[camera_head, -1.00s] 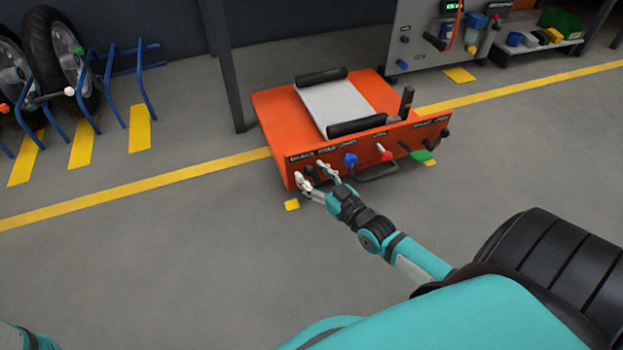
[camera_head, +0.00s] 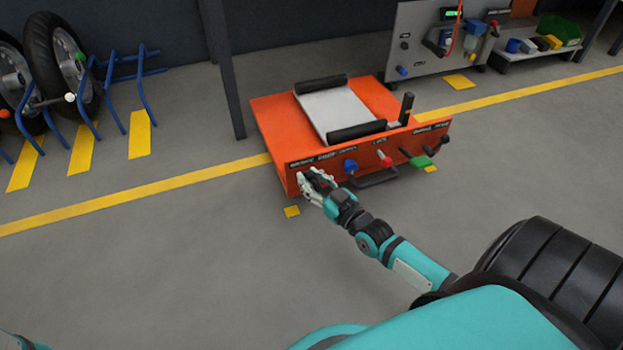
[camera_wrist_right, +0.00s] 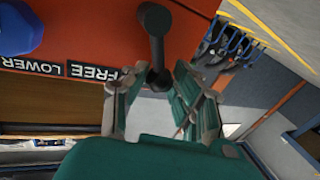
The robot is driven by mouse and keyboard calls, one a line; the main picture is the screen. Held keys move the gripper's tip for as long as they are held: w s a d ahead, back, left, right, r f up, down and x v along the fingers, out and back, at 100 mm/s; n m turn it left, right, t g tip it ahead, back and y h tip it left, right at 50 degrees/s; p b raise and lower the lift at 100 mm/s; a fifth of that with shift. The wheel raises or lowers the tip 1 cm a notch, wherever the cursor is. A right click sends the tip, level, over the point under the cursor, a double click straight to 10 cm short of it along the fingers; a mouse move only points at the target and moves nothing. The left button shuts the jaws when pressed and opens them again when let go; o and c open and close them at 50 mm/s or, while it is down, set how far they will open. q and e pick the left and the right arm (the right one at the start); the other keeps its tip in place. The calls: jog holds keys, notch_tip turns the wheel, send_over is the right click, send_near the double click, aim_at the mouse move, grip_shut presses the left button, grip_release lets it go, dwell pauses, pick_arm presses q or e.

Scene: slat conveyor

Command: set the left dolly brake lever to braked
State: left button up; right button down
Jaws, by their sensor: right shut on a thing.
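The orange dolly (camera_head: 270,135) stands on the floor in the middle of the head view. The left brake lever is at the left end of its front face, mostly hidden by my right gripper (camera_head: 312,178) there. In the right wrist view the lever (camera_wrist_right: 156,45) is a black rod with a rounded end, and its lower part lies between the fingers of my right gripper (camera_wrist_right: 160,100). The gripper is shut on it. A "FREE" label (camera_wrist_right: 93,73) shows beside the lever, upside down. My left gripper is out of view.
A blue knob (camera_head: 350,166), a red-tipped lever (camera_head: 385,160) and a green lever (camera_head: 420,162) are on the same front face. A black bar handle (camera_head: 375,182) sticks out below. Open floor lies in front. A wheel rack (camera_head: 145,90) stands at the left.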

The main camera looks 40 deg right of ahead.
jog(key=shift+r+p, duration=0.1)
jog(key=shift+p, duration=0.2)
jog(key=n+p, duration=0.1)
jog(key=p, duration=0.1)
jog(key=a+n+p, duration=0.1)
jog(key=p, duration=0.2)
jog(key=shift+w+g, duration=0.15)
jog(key=shift+g, duration=0.25)
jog(key=shift+a+f+n, duration=0.1)
jog(key=shift+f+n, duration=0.2)
jog(key=shift+f, duration=0.2)
jog(key=c, duration=1)
grip_release()
